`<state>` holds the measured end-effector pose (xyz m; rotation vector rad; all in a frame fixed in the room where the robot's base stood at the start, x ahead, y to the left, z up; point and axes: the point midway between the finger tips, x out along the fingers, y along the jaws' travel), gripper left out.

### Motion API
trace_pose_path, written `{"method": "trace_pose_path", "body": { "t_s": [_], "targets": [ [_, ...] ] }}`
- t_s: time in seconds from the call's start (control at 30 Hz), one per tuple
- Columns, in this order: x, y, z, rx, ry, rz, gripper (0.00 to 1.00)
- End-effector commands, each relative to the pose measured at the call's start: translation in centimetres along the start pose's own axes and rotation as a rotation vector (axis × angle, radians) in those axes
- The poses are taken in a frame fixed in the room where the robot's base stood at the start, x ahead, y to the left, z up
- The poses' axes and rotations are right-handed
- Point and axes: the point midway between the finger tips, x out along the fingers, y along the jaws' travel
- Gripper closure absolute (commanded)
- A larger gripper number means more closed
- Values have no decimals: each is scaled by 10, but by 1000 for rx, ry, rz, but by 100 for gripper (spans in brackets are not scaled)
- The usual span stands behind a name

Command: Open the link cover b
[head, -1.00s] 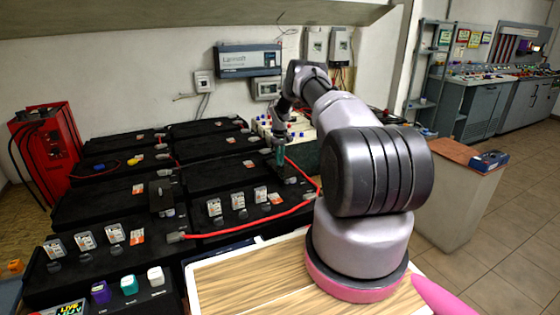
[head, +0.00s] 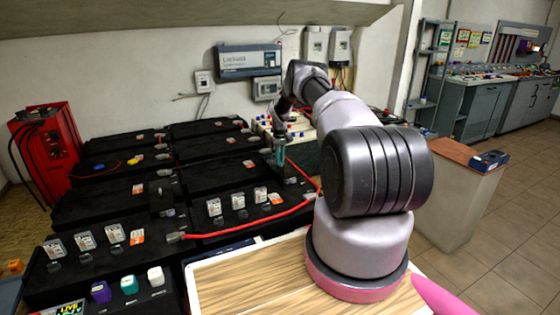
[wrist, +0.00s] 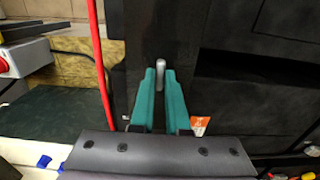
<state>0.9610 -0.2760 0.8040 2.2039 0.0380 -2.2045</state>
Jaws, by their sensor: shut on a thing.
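My gripper (head: 281,158) reaches down at the far right of the battery rows in the head view. In the wrist view its two green fingers (wrist: 160,76) are shut on a small grey upright handle (wrist: 161,65). The handle stands on a dark, flat piece (wrist: 158,30), which I take to be link cover b. In the head view this black cover (head: 292,181) shows only partly below the fingers. I cannot tell whether it is lifted at all.
Black battery blocks (head: 215,180) fill the bench. A similar black cover (head: 161,198) stands farther left. A red cable (head: 250,222) curves round the front right and runs close beside the gripper (wrist: 98,60). A red charger cabinet (head: 47,150) stands at left.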

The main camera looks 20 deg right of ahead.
Motion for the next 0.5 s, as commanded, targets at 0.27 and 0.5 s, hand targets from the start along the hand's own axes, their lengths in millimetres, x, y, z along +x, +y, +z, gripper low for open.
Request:
{"method": "trace_pose_path", "body": {
  "t_s": [0.27, 0.5],
  "targets": [
    [-1, -18, -1, -4, 0, 0, 100],
    [-1, -78, -1, -5, 0, 0, 100]
  ]
}}
